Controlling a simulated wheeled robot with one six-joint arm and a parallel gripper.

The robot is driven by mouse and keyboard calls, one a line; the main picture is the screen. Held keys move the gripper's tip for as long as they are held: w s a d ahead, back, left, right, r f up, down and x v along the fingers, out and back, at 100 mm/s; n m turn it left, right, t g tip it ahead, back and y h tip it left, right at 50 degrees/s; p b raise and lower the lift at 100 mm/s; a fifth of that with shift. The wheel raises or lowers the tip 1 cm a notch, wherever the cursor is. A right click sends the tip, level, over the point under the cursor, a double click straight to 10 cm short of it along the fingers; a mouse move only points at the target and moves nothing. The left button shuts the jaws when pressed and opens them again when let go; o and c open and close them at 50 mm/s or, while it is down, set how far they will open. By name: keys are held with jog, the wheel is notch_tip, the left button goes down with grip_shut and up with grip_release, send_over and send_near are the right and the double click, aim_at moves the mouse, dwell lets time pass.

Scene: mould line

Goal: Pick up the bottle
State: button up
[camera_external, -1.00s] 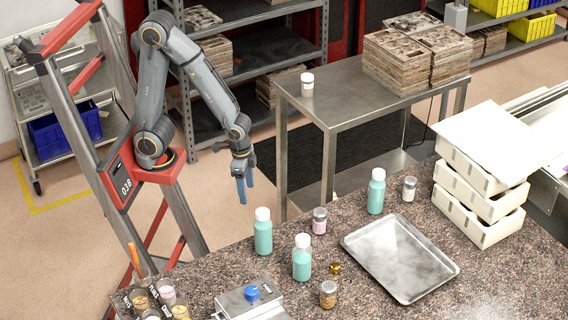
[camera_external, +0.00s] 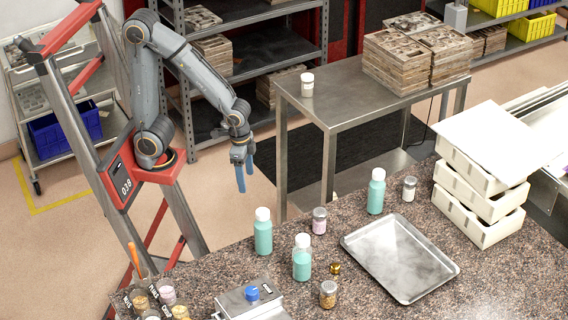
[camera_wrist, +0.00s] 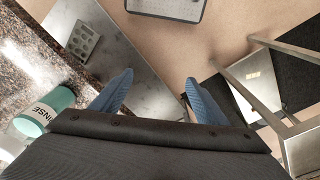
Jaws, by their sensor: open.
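Three teal bottles with white caps stand upright on the speckled counter (camera_external: 330,280): a left one (camera_external: 263,236), a front one (camera_external: 302,262) and one farther back (camera_external: 376,194). My gripper (camera_external: 241,180) has blue fingers and hangs open and empty in the air, to the left of and above the left bottle, apart from it. In the wrist view my gripper (camera_wrist: 157,92) shows two spread fingers with nothing between them. A teal bottle (camera_wrist: 45,112) with "RINSE" lettering lies at the left edge there; I cannot tell which of the three it is.
A metal tray (camera_external: 400,288), small jars (camera_external: 319,221) and a grey device with a blue knob (camera_external: 250,301) share the counter. White stacked trays (camera_external: 480,225) stand at right. A steel table (camera_external: 345,95) holds a white-capped jar (camera_external: 307,85).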

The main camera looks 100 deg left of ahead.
notch_tip(320, 180, up, 12)
jog(key=m+t+y+b, duration=0.2)
jog(key=m+t+y, duration=1.05)
jog(key=m, duration=1.45)
send_over(255, 230)
notch_tip(255, 230, down, 3)
jog(key=shift+g, duration=0.25)
jog(key=f, duration=0.9)
jog(key=shift+s+d+p, duration=0.2)
jog(key=shift+s+p, duration=0.1)
jog(key=shift+p, duration=0.1)
jog(key=shift+x, duration=1)
jog(key=p+x, duration=0.2)
jog(key=x, duration=0.3)
jog(key=shift+w+a, duration=0.2)
